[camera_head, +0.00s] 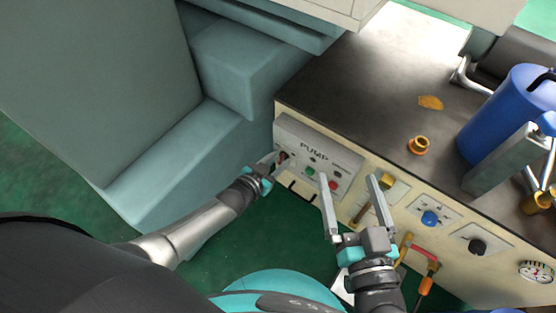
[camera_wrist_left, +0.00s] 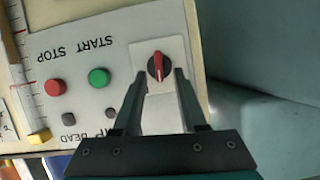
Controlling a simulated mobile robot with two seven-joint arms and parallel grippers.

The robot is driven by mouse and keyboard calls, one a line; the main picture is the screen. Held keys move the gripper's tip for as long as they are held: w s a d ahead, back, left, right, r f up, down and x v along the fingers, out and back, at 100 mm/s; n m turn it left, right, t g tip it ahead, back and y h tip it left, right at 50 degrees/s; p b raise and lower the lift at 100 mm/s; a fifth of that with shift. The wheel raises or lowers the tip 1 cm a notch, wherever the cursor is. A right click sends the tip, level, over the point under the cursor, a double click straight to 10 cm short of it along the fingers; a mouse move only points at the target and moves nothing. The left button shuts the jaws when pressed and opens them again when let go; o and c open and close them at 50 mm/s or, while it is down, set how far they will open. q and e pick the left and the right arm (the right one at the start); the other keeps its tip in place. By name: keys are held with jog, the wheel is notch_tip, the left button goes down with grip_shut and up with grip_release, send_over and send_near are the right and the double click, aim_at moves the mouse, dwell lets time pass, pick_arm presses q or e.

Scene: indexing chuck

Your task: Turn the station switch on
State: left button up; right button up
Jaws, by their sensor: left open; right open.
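The station switch (camera_wrist_left: 158,66) is a red and black rotary knob on a pale plate. In the left wrist view it sits just beyond and between the fingertips of my left gripper (camera_wrist_left: 158,75), which is open. In the head view the left gripper (camera_head: 278,163) is at the left end of the PUMP panel (camera_head: 315,145) and partly covers the switch. Whether the fingers touch the knob I cannot tell. My right gripper (camera_head: 350,185) is open and empty, in front of the station's front face, right of the panel.
The panel also has a green button (camera_wrist_left: 99,77) and a red button (camera_wrist_left: 55,87). A blue knob (camera_head: 430,218), a black knob (camera_head: 477,246) and a gauge (camera_head: 537,271) are further right. A blue cylinder (camera_head: 505,112) and brass fitting (camera_head: 418,145) stand on top. A teal machine body (camera_head: 165,165) borders the left.

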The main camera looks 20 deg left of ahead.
pick_arm(q)
jog(key=shift+c, duration=0.3)
grip_shut()
dwell(0.4)
